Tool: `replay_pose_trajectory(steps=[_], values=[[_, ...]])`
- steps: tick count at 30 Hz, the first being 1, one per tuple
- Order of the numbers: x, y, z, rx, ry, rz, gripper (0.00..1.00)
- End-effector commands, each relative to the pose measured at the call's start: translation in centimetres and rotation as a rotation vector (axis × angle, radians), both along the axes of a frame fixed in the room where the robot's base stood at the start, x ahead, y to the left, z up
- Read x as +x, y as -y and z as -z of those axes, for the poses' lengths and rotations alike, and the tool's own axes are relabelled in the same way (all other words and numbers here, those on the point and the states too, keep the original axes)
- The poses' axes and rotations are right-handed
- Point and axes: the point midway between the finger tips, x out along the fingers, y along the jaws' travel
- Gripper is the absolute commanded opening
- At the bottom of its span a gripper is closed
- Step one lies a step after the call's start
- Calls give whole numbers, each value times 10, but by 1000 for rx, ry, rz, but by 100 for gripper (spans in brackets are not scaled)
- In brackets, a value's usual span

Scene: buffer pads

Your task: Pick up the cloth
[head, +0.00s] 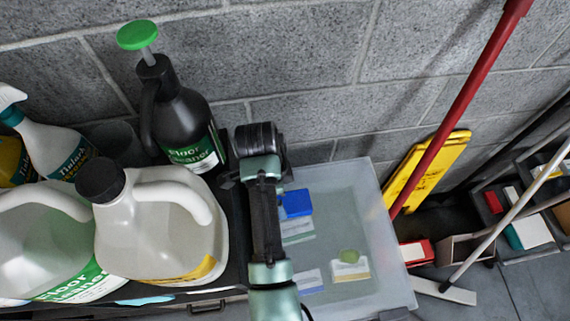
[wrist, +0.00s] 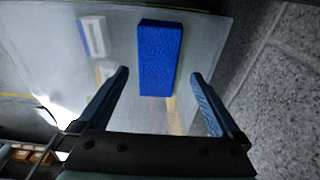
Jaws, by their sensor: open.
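A blue, block-like textured pad (head: 297,203) lies at the left part of a translucent plastic bin; it may be the cloth, as no other plain cloth shows. In the wrist view the blue pad (wrist: 158,58) lies ahead, between the fingers' lines. My gripper (wrist: 160,75) is open and empty, one finger on each side of the pad; I cannot tell the gap in depth. In the head view my arm stands just left of the pad and the fingers are hidden.
White jugs (head: 160,235) and a dark pump bottle (head: 182,115) crowd the left. A block wall (head: 290,60) rises behind. A red pole (head: 460,95) and yellow sign (head: 425,170) stand right.

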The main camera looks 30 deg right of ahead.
Motion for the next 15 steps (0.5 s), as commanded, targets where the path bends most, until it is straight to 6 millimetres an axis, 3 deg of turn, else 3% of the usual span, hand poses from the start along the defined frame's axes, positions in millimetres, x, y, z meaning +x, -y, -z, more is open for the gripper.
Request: replay_pose_trajectory(steps=[9, 15], values=[[-6, 10, 41, 2, -2, 1, 100], [-6, 12, 51, 1, 0, 1, 100]])
